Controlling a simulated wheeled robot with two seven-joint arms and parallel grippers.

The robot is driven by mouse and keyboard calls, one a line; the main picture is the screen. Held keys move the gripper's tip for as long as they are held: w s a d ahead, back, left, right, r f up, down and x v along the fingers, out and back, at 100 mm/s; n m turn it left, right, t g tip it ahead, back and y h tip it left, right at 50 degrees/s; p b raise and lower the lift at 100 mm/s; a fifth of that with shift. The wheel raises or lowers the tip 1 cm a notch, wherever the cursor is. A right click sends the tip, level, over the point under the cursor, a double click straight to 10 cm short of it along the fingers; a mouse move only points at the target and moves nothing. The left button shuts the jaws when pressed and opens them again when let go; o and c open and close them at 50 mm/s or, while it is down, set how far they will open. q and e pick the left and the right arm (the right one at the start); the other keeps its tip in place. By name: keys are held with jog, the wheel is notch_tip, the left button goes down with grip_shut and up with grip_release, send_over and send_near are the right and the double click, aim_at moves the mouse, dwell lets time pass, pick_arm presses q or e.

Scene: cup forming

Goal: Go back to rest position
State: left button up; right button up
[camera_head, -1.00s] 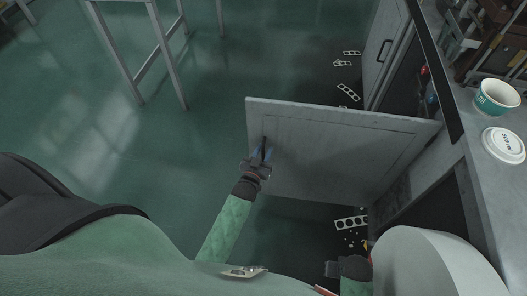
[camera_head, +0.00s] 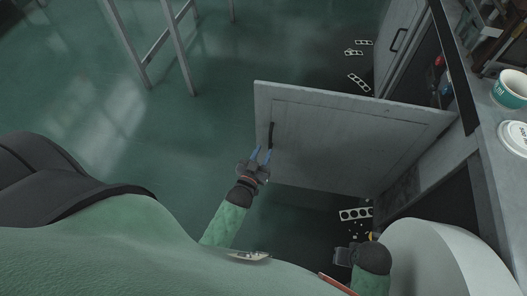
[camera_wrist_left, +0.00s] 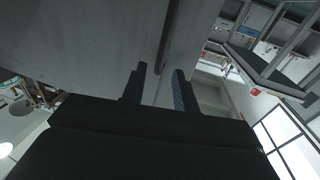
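My left gripper (camera_head: 262,153) is just in front of an open grey cabinet door (camera_head: 350,140). Its two blue-tipped fingers are apart with nothing between them. The door's dark bar handle (camera_head: 271,135) is just beyond the fingertips. In the left wrist view, the fingers (camera_wrist_left: 160,85) are spread, and the handle (camera_wrist_left: 166,40) runs along the door ahead of the gap. My right gripper (camera_head: 342,256) is low in the head view, beside a large white rounded shape; its fingers are too unclear to read.
The door stands swung out from the cabinet under the counter (camera_head: 505,105). A teal-and-white cup (camera_head: 509,92) and a white lid (camera_head: 516,138) are on the counter. A metal-legged table frame (camera_head: 165,45) stands at the top left.

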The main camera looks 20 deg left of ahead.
dwell(0.4)
pick_arm(q)
jog(key=s+f+g, duration=0.4)
jog(key=f+g, duration=0.5)
jog(key=s+d+r+g, duration=0.2)
jog(key=s, duration=0.4)
jog(key=s+d+r+m+g, duration=0.1)
jog(key=s+d+r+g, duration=0.1)
jog(key=s, duration=0.4)
jog(key=s+d+r+g+h, duration=0.1)
jog(key=s+d+r+g, duration=0.1)
jog(key=s, duration=0.5)
jog(key=shift+r+m+g, duration=0.2)
jog(key=shift+m+g, duration=0.2)
jog(key=shift+g, duration=0.4)
jog(key=shift+w, duration=0.15)
